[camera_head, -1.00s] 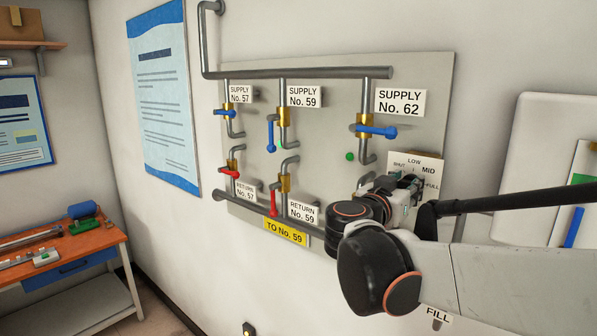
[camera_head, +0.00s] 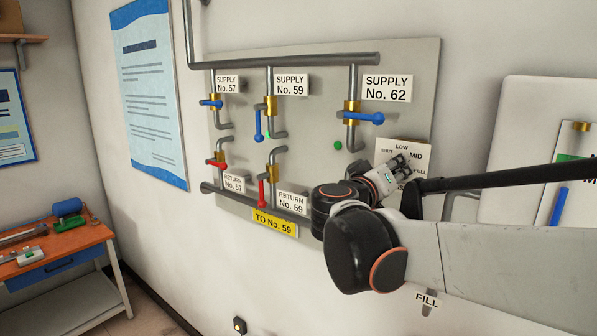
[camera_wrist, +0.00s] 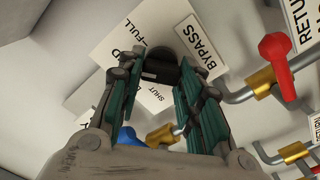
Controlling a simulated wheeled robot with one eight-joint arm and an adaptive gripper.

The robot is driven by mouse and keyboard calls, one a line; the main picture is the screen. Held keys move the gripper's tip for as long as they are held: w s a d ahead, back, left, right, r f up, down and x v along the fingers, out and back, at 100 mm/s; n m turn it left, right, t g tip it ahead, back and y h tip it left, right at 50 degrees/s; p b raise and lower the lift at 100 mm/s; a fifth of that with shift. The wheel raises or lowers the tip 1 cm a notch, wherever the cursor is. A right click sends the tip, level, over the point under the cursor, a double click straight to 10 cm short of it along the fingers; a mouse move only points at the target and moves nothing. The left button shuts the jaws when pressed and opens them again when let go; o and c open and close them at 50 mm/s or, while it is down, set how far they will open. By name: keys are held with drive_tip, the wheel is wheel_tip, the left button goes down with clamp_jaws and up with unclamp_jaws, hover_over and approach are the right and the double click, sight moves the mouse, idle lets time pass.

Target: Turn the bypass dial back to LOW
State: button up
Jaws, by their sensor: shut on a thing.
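The bypass dial plate (camera_head: 387,146) is on the wall panel at centre right in the head view, marked SHUT, LOW, MID and FULL. My gripper (camera_head: 401,165) is at the plate and covers the knob there. In the wrist view, my gripper (camera_wrist: 160,66) has its two green-padded fingers on either side of the dark dial knob (camera_wrist: 157,72), shut on it. The plate (camera_wrist: 118,28) shows FULL and SHUT beside the knob. The fingers hide part of the lettering, and I cannot tell which mark the knob points to.
A BYPASS label (camera_wrist: 201,47) and a red valve handle (camera_wrist: 276,50) are close to the right finger. The blue SUPPLY No. 62 handle (camera_head: 364,117) is above left of the dial. A white cabinet (camera_head: 530,120) stands to the right.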

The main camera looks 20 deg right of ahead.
drive_tip(key=shift+a+f+n+b, duration=0.1)
drive_tip(key=shift+n+b, duration=0.8)
drive_tip(key=shift+n, duration=4.2)
drive_tip(key=o, duration=1.1)
drive_tip(key=shift+c, duration=0.2)
drive_tip(key=v, duration=1.1)
drive_tip(key=shift+s+a, duration=0.25)
drive_tip(key=shift+a, duration=0.1)
